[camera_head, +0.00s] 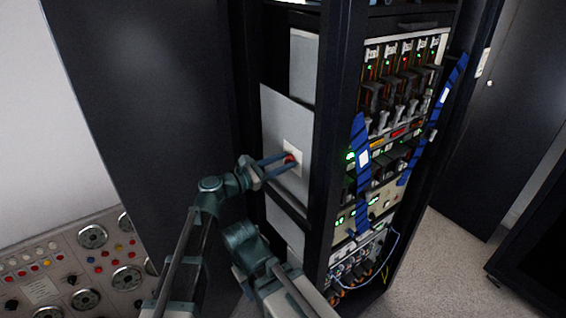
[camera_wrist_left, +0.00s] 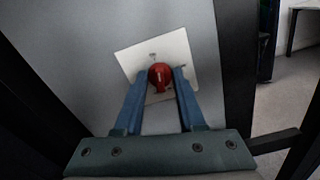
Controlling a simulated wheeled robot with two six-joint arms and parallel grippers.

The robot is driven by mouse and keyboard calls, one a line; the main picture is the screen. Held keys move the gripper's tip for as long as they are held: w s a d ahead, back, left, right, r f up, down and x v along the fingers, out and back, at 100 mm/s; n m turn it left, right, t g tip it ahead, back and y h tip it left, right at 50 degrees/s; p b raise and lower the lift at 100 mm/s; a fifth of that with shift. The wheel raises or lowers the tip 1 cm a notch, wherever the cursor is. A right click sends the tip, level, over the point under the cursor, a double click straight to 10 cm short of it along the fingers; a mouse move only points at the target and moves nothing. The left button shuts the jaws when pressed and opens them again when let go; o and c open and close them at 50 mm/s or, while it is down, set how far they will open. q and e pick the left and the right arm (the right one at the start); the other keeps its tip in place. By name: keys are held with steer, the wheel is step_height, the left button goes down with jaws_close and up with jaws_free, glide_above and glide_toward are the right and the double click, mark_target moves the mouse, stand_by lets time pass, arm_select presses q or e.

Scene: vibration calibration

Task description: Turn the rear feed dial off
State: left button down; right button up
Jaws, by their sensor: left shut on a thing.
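The rear feed dial (camera_wrist_left: 160,76) is a round red knob on a pale square plate (camera_wrist_left: 182,50), fixed to a grey panel (camera_wrist_left: 95,60) on the side of the rack. A small light mark shows on the dial's face. My right gripper cannot be made out in the head view.
A dark rack post (camera_head: 327,130) stands just right of the panel. The rack front (camera_head: 400,90) holds several modules, cables and blue straps. An open dark door (camera_head: 150,90) is at left, and a control panel (camera_head: 80,260) with dials is at lower left.

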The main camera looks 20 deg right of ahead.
arm_select(q)
steer(key=m, duration=1.1)
steer(key=shift+s+m, duration=0.1)
steer(key=shift+m, duration=0.3)
steer(key=shift+f+m, duration=0.1)
steer(key=shift+m, duration=1.6)
steer(key=c, duration=0.5)
jaws_free()
steer(key=v, duration=1.3)
steer(key=shift+s+a, duration=0.1)
steer(key=shift+a, duration=0.3)
